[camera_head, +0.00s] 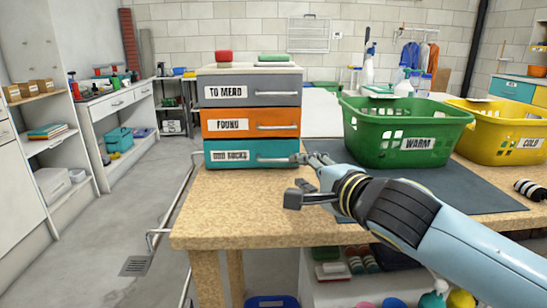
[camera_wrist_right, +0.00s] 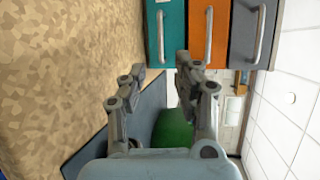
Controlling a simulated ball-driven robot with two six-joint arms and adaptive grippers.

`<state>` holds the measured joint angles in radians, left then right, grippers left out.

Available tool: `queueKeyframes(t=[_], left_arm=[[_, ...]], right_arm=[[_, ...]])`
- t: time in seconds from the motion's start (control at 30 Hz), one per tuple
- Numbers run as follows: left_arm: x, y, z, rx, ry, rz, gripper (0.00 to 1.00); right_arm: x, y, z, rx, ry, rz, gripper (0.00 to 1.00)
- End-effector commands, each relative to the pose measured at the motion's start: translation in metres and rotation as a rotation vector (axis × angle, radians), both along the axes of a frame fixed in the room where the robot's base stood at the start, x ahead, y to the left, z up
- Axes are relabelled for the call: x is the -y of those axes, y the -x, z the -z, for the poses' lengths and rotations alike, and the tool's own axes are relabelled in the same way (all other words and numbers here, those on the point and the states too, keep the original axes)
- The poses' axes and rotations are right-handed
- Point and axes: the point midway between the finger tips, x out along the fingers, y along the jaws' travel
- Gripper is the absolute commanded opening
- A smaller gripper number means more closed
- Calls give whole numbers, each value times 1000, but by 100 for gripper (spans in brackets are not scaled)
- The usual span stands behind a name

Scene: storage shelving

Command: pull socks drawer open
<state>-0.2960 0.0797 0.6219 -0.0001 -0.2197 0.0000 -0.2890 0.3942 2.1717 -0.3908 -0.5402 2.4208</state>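A small three-drawer unit stands on the wooden table. Its bottom teal drawer (camera_head: 235,154) is labelled "ODD SOCKS" and is shut, with a silver bar handle (camera_head: 273,159). The teal drawer also shows in the right wrist view (camera_wrist_right: 174,52), its handle (camera_wrist_right: 160,36) upright there. My right gripper (camera_head: 302,178) is open and empty, just in front of the right side of the teal drawer. In the right wrist view the gripper (camera_wrist_right: 158,76) points at the teal handle, which lies ahead between the two fingertips, apparently not touched. My left gripper is out of view.
An orange drawer (camera_head: 225,124) and a grey drawer (camera_head: 230,93) sit above, both shut. A green "WARM" basket (camera_head: 375,145) and yellow "COLD" basket (camera_head: 495,148) stand to the right on a dark mat (camera_head: 455,192). The tabletop (camera_head: 235,210) in front of the drawers is clear.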

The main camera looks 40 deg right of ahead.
Motion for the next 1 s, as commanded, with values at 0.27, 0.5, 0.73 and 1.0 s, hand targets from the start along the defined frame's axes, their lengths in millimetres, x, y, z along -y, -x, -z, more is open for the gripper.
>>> queueKeyframes(t=[0.27,0.5,0.73,1.0], left_arm=[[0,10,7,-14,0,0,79],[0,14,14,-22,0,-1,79],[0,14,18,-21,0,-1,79],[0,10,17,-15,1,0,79]], right_arm=[[6,-37,8,3,-1,2,32],[12,-82,17,2,-2,1,32],[15,-102,21,0,-1,0,32],[15,-104,21,0,0,0,32]])
